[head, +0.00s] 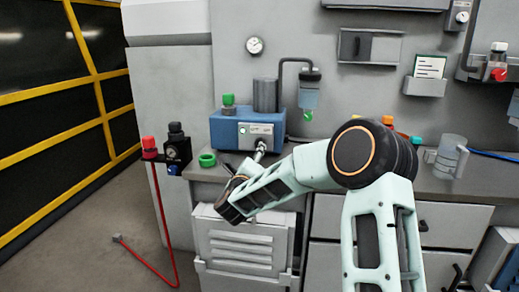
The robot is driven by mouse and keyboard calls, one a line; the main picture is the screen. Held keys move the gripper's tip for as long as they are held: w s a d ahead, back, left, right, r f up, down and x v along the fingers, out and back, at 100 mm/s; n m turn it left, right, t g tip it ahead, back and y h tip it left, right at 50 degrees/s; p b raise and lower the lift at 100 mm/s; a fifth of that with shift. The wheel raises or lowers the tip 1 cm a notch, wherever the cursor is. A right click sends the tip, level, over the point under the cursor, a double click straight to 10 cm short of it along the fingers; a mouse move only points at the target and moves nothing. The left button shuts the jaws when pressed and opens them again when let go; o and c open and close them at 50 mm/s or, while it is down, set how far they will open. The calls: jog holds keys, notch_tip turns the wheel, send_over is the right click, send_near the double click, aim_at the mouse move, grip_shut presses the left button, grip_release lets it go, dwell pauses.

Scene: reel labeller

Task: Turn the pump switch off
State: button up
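The pump is a blue box (229,131) on the counter, with a grey cylinder and a green cap on top. Its front carries a pale panel (256,129) with small controls. The switch's position is too small to read. My arm reaches in from the right and bends at a dark wrist in front of the counter. My gripper (258,151) points up toward the lower right of the pump's front, close to the panel. Whether it touches the pump cannot be told. Its fingers are too small and partly hidden by my arm, so their opening is unclear.
A black regulator with a gauge (176,149) and a red knob (149,146) are at the counter's left end. A clear filter bowl (309,94) hangs behind the pump. A clear jug (451,156) stands right.

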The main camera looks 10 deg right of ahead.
jog(key=x, duration=0.9)
jog(key=shift+w+f+b, duration=0.1)
jog(key=shift+b, duration=0.25)
jog(key=c, duration=1.1)
jog(key=shift+c, duration=0.2)
